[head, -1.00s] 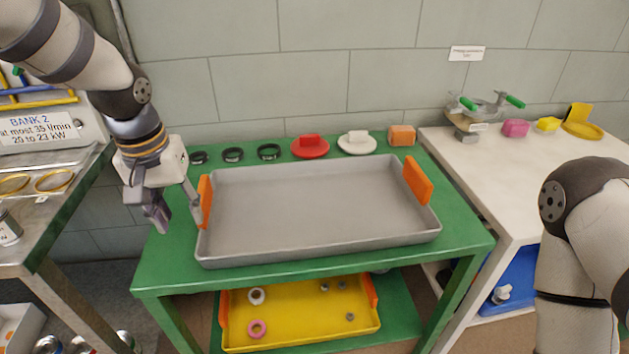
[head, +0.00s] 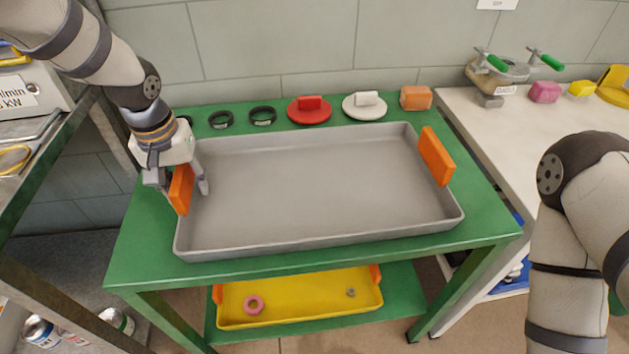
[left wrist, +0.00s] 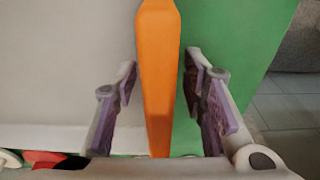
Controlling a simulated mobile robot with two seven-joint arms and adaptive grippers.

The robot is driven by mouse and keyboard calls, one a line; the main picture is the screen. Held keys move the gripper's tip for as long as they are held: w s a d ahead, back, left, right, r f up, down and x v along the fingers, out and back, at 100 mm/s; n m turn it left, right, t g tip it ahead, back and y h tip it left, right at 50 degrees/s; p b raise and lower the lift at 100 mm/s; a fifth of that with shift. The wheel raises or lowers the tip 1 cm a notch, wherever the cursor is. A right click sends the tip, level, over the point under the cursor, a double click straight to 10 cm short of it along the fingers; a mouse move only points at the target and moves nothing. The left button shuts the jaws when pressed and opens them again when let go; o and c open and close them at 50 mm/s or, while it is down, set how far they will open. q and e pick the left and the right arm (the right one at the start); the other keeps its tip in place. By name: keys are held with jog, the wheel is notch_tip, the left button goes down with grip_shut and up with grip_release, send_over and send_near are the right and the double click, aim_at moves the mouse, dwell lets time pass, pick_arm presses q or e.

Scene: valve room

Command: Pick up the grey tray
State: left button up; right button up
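The grey tray (head: 320,190) lies flat on the green table, empty, with an upright orange handle at each short end. My left gripper (head: 182,187) is at the left handle (head: 181,190), with one finger inside the tray and one outside. In the left wrist view my left gripper (left wrist: 162,95) is open, and the orange handle (left wrist: 158,80) stands between the fingers with gaps on both sides. The right handle (head: 436,157) is free. My right arm shows at the right of the head view; its gripper is out of the picture.
Behind the tray on the green table (head: 130,240) are black rings (head: 263,115), a red lid (head: 309,111), a white lid (head: 364,107) and an orange block (head: 416,98). A yellow tray (head: 300,298) lies on the shelf below. A white counter (head: 490,140) stands at right.

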pick_arm(q)
jog(key=shift+r, duration=0.15)
jog(key=shift+c, duration=0.3)
grip_shut()
jog(key=shift+w+r, duration=0.1)
